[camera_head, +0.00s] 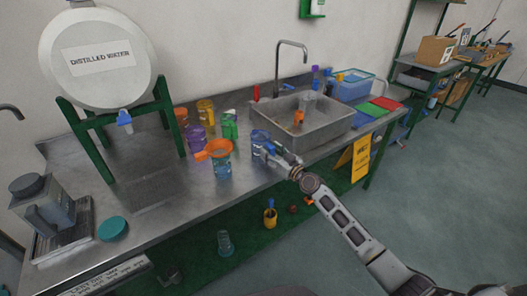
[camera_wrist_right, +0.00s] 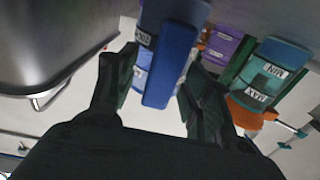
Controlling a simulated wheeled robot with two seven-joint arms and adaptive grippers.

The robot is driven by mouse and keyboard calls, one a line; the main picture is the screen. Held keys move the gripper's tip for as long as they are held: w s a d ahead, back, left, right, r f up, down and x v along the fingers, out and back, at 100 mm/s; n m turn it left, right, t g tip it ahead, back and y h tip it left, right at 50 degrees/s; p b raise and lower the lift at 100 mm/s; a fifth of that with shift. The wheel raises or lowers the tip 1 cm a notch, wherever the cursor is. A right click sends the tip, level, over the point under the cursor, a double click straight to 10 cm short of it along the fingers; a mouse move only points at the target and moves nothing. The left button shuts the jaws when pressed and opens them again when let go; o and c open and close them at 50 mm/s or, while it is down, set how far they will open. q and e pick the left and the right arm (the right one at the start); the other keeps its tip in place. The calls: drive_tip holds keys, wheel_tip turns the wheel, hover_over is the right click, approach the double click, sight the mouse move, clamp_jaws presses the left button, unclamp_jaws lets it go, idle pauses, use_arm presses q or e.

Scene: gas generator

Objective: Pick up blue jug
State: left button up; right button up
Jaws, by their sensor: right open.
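The blue jug (camera_head: 259,139) stands upright on the steel counter in front of the sink. My right gripper (camera_head: 270,152) is at the jug's near right side. In the right wrist view the blue jug (camera_wrist_right: 182,25) appears upside down, and its long blue handle (camera_wrist_right: 171,65) lies between the two dark fingers of my right gripper (camera_wrist_right: 158,75). The fingers are open, one on each side of the handle, with some space showing. Whether either finger touches the jug I cannot tell. My left gripper is not in view.
Purple (camera_head: 197,138), yellow (camera_head: 205,110) and green (camera_head: 229,124) jugs stand behind. The sink (camera_head: 315,125) is to the right.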

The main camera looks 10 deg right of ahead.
drive_tip(key=shift+w+a, duration=0.1)
drive_tip(key=shift+w, duration=0.1)
idle(0.4)
drive_tip(key=shift+r, duration=0.1)
clamp_jaws()
